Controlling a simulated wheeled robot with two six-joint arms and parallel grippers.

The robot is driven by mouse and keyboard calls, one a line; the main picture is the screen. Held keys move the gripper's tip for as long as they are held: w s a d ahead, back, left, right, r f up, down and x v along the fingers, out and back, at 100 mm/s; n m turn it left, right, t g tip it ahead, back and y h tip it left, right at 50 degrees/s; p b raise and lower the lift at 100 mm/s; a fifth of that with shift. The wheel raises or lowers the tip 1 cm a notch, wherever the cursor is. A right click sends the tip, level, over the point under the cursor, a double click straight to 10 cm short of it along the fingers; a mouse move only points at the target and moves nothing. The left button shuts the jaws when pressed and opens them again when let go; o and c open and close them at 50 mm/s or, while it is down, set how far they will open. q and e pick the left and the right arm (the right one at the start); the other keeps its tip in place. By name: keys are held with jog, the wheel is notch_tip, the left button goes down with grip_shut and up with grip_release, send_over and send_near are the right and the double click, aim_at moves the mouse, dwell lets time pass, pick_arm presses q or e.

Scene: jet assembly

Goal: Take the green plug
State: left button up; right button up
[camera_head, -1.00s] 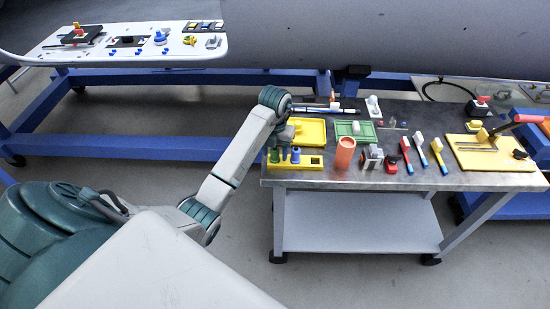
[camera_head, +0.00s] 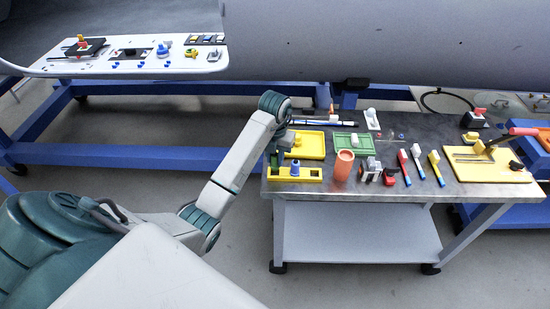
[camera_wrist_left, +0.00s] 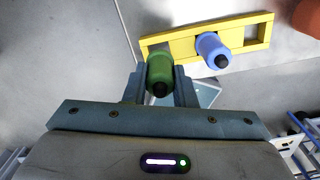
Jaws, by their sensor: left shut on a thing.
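The green plug (camera_wrist_left: 159,70) sits between the two fingers of my left gripper (camera_wrist_left: 160,84) in the left wrist view. The gripper is shut on it. In the head view my left gripper (camera_head: 277,148) is over the left end of the yellow holder (camera_head: 312,175), with the green plug (camera_head: 274,160) below it. The plug overlaps the holder's left end in the wrist view and looks larger than the blue plug (camera_wrist_left: 212,47). Whether its lower end is clear of the holder is hidden. My right gripper is not in view.
The blue plug stands in the holder just right of the green one. An orange cylinder (camera_head: 343,166) is right of the holder. A yellow tray (camera_head: 308,147) and a green tray (camera_head: 353,144) lie behind. Several brushes and a yellow board (camera_head: 490,168) are further right.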

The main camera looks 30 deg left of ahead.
pick_arm(q)
jog(key=s+d+r+p, duration=0.2)
jog(key=s+p, duration=0.2)
jog(key=s, duration=0.3)
jog(key=s+d+r+p, duration=0.2)
jog(key=s+r+p, duration=0.1)
jog(key=s, duration=0.5)
jog(key=shift+s+p, duration=0.25)
jog(key=shift+p, duration=0.5)
jog(key=shift+f, duration=0.15)
